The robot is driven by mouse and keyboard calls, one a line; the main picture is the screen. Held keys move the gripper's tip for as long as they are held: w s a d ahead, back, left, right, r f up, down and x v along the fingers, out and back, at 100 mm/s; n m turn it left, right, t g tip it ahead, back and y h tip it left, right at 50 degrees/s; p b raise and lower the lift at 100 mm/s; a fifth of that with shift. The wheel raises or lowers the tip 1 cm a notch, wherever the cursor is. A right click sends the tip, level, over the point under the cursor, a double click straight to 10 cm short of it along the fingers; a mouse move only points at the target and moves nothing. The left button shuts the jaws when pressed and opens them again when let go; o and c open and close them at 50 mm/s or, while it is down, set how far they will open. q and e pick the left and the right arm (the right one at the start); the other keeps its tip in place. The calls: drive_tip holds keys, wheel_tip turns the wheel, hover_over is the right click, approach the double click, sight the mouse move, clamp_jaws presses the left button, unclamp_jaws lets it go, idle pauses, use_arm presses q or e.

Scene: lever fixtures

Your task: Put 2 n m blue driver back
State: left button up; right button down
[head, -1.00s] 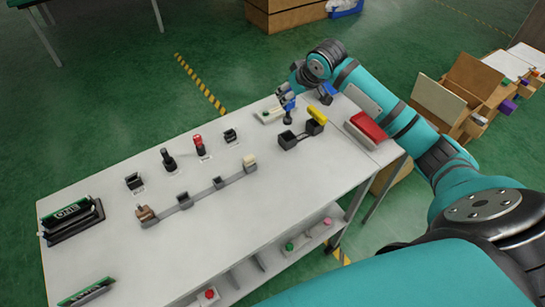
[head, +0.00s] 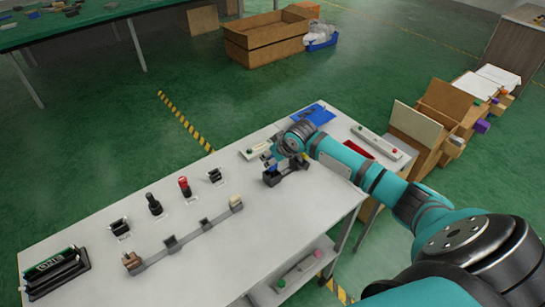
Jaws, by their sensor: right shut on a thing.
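My right gripper (head: 268,160) reaches over the table from the right and is shut on the blue driver (head: 266,158), which is small and mostly hidden by the gripper. They are at the left end of a black double holder (head: 288,170). I cannot tell whether the driver stands in the holder or is just above it. The yellow driver is hidden behind my arm. A red-topped driver (head: 184,184) and a black driver (head: 154,205) stand upright further left. My left gripper is out of view.
Empty black holders (head: 119,227) stand left and right of the upright drivers. A grey rail (head: 187,237) with small blocks lies in front. A button bar (head: 378,141) and a red item (head: 358,149) lie behind my forearm. The table's front middle (head: 240,262) is clear.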

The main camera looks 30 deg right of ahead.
drive_tip(key=c, duration=1.1)
unclamp_jaws()
drive_tip(key=shift+o, duration=0.8)
drive_tip(key=shift+f, duration=0.1)
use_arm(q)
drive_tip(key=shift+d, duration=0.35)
use_arm(e)
drive_tip(key=shift+r, duration=0.25)
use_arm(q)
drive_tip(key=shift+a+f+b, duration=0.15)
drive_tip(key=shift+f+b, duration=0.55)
use_arm(e)
drive_tip(key=v, duration=1.2)
drive_tip(key=shift+a+f, duration=0.15)
